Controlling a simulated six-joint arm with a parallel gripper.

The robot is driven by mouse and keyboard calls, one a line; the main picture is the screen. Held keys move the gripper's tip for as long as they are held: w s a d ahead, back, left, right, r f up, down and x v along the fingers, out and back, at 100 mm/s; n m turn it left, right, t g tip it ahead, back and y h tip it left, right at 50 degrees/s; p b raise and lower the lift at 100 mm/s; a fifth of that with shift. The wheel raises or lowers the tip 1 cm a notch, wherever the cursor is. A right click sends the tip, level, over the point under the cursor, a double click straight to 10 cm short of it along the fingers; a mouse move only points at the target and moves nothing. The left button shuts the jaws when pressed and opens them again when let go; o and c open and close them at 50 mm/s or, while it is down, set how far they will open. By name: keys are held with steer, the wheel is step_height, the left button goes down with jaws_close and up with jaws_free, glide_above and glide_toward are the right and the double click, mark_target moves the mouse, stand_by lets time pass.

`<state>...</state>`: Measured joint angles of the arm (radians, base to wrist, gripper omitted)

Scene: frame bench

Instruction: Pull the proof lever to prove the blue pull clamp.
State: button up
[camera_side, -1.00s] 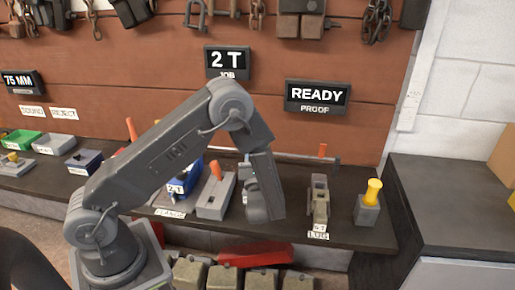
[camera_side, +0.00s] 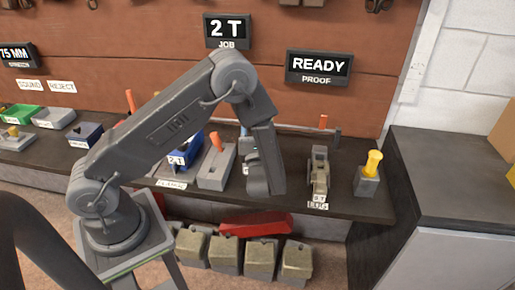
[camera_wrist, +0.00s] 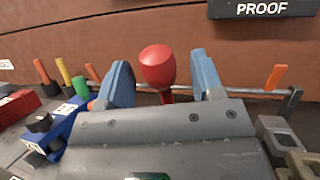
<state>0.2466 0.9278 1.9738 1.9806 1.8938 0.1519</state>
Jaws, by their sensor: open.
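A red knob on a short stem (camera_wrist: 158,68), which looks like the proof lever's handle, stands between my two blue fingertips in the wrist view. My gripper (camera_wrist: 160,82) is open around it, with a gap visible on both sides. In the side view my gripper (camera_side: 265,185) points down over the bench and hides the red knob. The blue pull clamp (camera_wrist: 66,128) lies to the left of my gripper in the wrist view. In the side view the clamp (camera_side: 187,150) carries a 2 T label and is partly covered by my arm.
The wall signs read 2 T JOB (camera_side: 228,31) and READY PROOF (camera_side: 319,67). A grey rail with an orange handle (camera_wrist: 276,77) runs behind my gripper to the right. A metal lug (camera_side: 319,172) and a yellow-knobbed block (camera_side: 370,174) stand to the right on the bench.

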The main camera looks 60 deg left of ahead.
steer(key=v, duration=1.2)
steer(key=shift+d+f, duration=0.15)
steer(key=shift+d, duration=0.1)
steer(key=shift+s, duration=0.15)
